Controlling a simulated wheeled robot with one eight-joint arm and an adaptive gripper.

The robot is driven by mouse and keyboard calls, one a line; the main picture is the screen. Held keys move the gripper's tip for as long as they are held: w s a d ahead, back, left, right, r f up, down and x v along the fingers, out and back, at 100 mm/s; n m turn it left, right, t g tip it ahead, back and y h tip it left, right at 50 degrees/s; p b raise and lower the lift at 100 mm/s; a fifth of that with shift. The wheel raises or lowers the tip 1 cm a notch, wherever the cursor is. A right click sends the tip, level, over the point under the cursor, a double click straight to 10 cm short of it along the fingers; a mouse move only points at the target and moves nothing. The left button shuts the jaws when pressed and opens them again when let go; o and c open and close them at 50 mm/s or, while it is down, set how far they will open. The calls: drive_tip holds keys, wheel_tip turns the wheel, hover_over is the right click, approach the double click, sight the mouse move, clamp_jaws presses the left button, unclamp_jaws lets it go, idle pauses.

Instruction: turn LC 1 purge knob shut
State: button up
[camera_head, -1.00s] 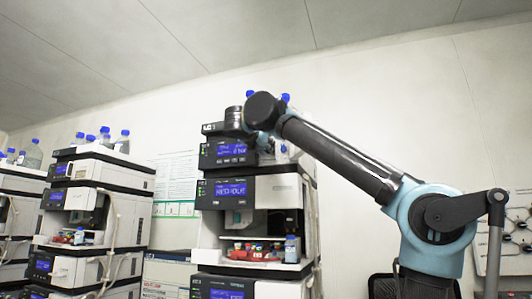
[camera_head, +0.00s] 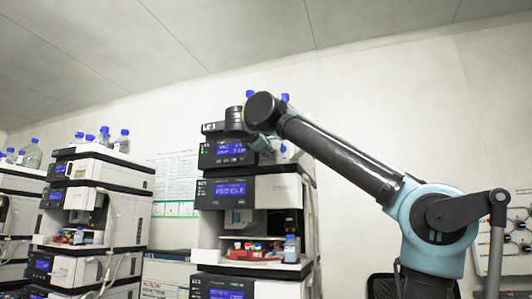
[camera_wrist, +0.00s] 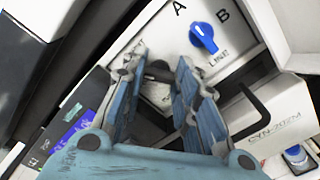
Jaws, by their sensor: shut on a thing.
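The LC 1 stack (camera_head: 211,127) stands in the middle of the head view, with a lit blue display (camera_head: 231,149) on its top module. My gripper (camera_head: 264,146) is at the front of that module, right of the display. In the wrist view my gripper (camera_wrist: 160,68) has its two blue-grey fingers on either side of a dark knob (camera_wrist: 158,74), shut on it. The fingers and shade hide much of the knob, so its exact angle cannot be told. A blue knob (camera_wrist: 203,38) with A and B marks sits beside it on the light panel.
A second module (camera_head: 228,190) and an open bay with vials (camera_head: 252,251) lie below. Blue-capped bottles (camera_head: 285,98) stand on top, partly behind my arm. Another stack (camera_head: 98,190) stands to the left. A black bracket (camera_wrist: 265,105) lies right of my fingers.

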drive_tip(key=m, duration=0.6)
drive_tip(key=shift+d+f+m, duration=0.1)
drive_tip(key=shift+f+m, duration=0.1)
drive_tip(key=shift+m, duration=0.1)
idle(0.4)
drive_tip(key=o, duration=0.8)
drive_tip(key=shift+s, duration=0.15)
drive_tip(key=shift+s+a+r, duration=0.1)
drive_tip(key=shift+s+a, duration=0.25)
drive_tip(key=shift+s, duration=0.25)
drive_tip(key=v, duration=1)
drive_tip(key=shift+s, duration=0.1)
